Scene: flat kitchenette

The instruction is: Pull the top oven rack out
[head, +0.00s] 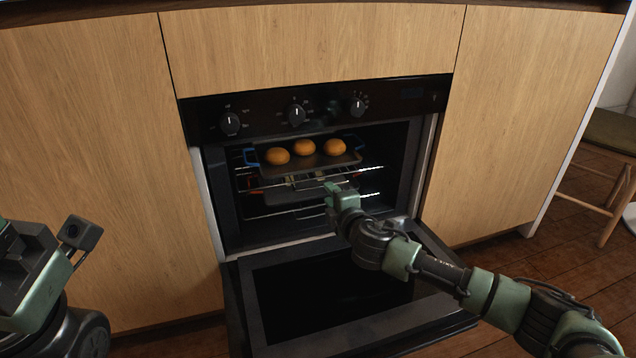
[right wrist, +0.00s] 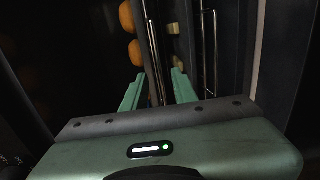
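The oven (head: 400,170) is open, its door (head: 330,300) folded down. The top oven rack (head: 370,169) is inside, its front wire showing as a thin bright line. A dark tray (head: 302,166) with three round buns (head: 306,147) sits on it. My right gripper (head: 331,187) is at the oven mouth, at the rack's front. In the right wrist view its green fingers (right wrist: 157,84) are apart, with a rack bar (right wrist: 153,50) running between them; contact cannot be told. My left gripper (head: 22,262) is at the far left, away from the oven; its fingers are not clearly visible.
A lower rack (head: 370,194) is below the top one, with more items between them that are partly hidden. Knobs (head: 297,115) line the panel above. Wooden cabinet fronts (head: 90,150) flank the oven. A chair (head: 610,160) stands far right on wooden floor.

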